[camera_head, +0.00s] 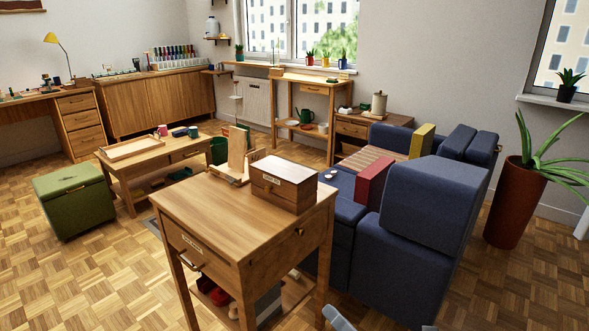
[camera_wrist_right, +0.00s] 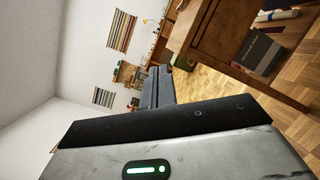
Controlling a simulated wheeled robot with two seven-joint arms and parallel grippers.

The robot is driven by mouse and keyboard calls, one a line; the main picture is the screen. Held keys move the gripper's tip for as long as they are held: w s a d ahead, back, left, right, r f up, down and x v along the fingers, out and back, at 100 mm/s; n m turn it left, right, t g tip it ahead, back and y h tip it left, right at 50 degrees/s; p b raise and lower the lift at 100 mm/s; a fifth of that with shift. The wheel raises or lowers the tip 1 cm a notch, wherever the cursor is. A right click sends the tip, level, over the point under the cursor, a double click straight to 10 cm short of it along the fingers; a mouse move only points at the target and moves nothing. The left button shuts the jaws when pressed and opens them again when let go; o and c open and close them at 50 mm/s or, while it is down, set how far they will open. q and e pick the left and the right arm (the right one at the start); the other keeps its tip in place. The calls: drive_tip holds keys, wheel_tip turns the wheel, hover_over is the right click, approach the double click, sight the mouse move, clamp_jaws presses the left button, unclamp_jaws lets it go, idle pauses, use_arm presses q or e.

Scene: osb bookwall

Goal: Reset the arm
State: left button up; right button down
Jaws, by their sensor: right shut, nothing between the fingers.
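My right arm and gripper show only as a small grey piece (camera_head: 338,318) at the bottom edge of the head view, in front of the wooden side table (camera_head: 225,205). In the right wrist view the grey and black housing of my right gripper (camera_wrist_right: 170,130), with a green light, fills the lower part. It is shut and holds nothing; its fingertips are not clearly seen. The wrist view is tilted sideways. My left gripper is not in view.
A wooden box (camera_head: 283,185) stands on the side table, beside a wooden stand (camera_head: 237,155). A blue sofa (camera_head: 425,215) is close on the right, with a potted plant (camera_head: 515,205) beyond. A green chest (camera_head: 72,198) and low table (camera_head: 150,158) stand left. Parquet lies free at front left.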

drive_tip(key=s+d+f+m+g+h+p, duration=0.1)
drive_tip(key=s+d+f+m+h, duration=0.1)
drive_tip(key=m, duration=0.8)
drive_tip(key=s+d+f+m+g+h+p, duration=0.1)
drive_tip(key=s+f+m, duration=0.3)
drive_tip(key=m, duration=0.6)
drive_tip(key=s+d+f+m+g+h+p, duration=0.1)
drive_tip(key=s+d+f+m+g+h, duration=0.1)
drive_tip(key=s+m, duration=0.5)
drive_tip(key=d+f+m+h, duration=0.1)
drive_tip(key=m+h, duration=0.1)
drive_tip(key=m, duration=0.1)
drive_tip(key=shift+d, duration=0.35)
